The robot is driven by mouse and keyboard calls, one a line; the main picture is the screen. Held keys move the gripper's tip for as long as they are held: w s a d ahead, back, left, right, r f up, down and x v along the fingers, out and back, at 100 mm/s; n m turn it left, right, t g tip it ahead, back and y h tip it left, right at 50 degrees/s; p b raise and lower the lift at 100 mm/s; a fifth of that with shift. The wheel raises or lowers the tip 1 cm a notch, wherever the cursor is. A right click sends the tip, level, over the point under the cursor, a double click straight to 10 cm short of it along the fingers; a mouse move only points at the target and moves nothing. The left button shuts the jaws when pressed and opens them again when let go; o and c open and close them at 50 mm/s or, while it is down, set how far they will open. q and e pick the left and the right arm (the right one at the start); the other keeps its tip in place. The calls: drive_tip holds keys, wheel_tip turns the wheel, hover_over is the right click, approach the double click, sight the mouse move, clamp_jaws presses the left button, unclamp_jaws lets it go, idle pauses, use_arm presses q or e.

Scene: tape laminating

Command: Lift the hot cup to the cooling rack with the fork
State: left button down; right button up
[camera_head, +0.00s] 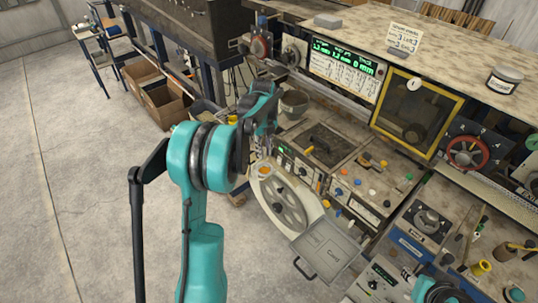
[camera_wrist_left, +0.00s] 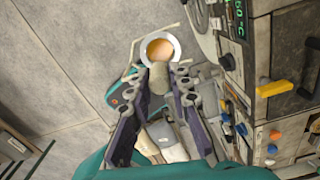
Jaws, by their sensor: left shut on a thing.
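A round white-rimmed cup with an orange inside (camera_wrist_left: 160,48) shows just beyond my left fingertips in the left wrist view. In the head view it is a small pale thing with an orange middle (camera_head: 264,169), at the left edge of the workbench. My left gripper (camera_wrist_left: 160,78) is shut on a grey-beige piece that reaches to the cup. This looks like the fork's handle, but its prongs cannot be made out. In the head view, my left arm partly hides the hand. A teal and dark part of my right arm (camera_head: 436,290) shows at the bottom right; its fingers are unclear. I cannot pick out the cooling rack.
A pale oval panel with a wheel (camera_head: 281,198) and a grey lidded tray (camera_head: 325,250) stand at the bench's near side. A grey pot (camera_head: 295,103) sits behind the hand. A yellow-framed cabinet (camera_head: 414,108) stands farther right. Open floor (camera_head: 85,180) lies to the left.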

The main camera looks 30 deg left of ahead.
use_arm(q)
drive_tip(key=w+a+r+p, duration=0.1)
drive_tip(key=w+a+p, duration=0.3)
drive_tip(key=a, duration=0.5)
drive_tip(key=w+a+r+p, duration=0.2)
drive_tip(key=w+a+p, duration=0.3)
drive_tip(key=a, duration=0.5)
drive_tip(key=shift+w+a+r+p, duration=0.15)
drive_tip(key=shift+a+p, duration=0.1)
drive_tip(key=shift+p, duration=0.15)
